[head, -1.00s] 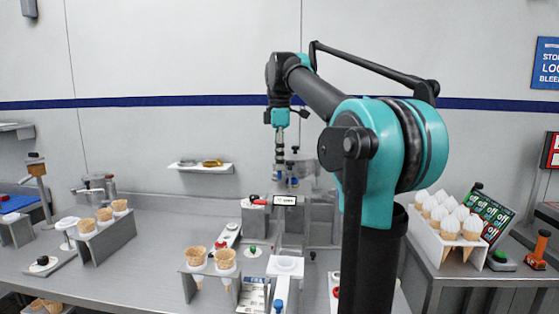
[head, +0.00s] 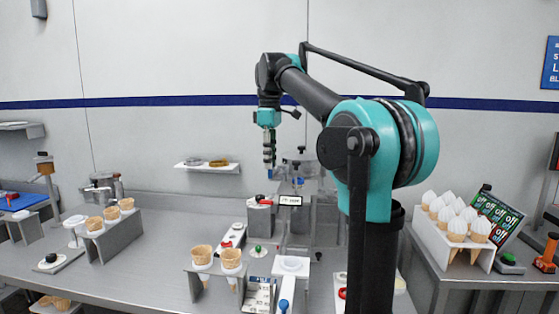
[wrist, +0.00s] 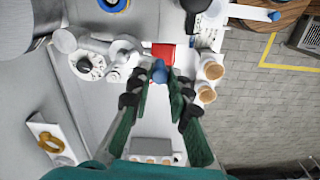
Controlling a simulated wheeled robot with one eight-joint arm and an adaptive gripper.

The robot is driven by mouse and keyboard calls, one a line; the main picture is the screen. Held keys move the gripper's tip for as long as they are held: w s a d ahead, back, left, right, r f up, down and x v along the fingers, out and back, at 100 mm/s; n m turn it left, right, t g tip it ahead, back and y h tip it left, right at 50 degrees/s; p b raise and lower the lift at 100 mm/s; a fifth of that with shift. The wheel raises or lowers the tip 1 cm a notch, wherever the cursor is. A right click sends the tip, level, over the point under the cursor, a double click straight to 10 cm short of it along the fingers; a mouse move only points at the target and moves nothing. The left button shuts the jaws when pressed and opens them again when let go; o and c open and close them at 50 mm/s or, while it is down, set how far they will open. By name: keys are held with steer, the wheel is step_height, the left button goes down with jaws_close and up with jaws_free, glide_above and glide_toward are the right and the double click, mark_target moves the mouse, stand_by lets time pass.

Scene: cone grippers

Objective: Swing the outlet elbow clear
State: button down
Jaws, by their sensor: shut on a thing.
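My gripper (head: 269,158) points down above the front of the grey dispensing machine (head: 303,172) in the head view. In the wrist view my gripper (wrist: 163,88) has its green fingers closed around a small blue knob (wrist: 159,71), which shows just past the fingertips. The knob seems to be the handle of the outlet elbow, but the elbow itself is mostly hidden. In the head view a blue spot (head: 270,174) shows just under the fingertips, left of the machine. A red block (wrist: 163,53) lies close beyond the knob in the wrist view.
A stand with two cones (head: 216,258) is in front, and another cone stand (head: 110,224) is at left. A wall shelf (head: 206,164) holds two rings. A rack of white-topped cones (head: 458,222) is at right.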

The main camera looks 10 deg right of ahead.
steer(key=w+a+m, duration=0.6)
steer(key=w+m, duration=0.5)
steer(key=shift+a+m, duration=0.4)
steer(key=shift+w, duration=0.15)
steer(key=c, duration=1.4)
jaws_free()
steer(key=shift+r, duration=3.7)
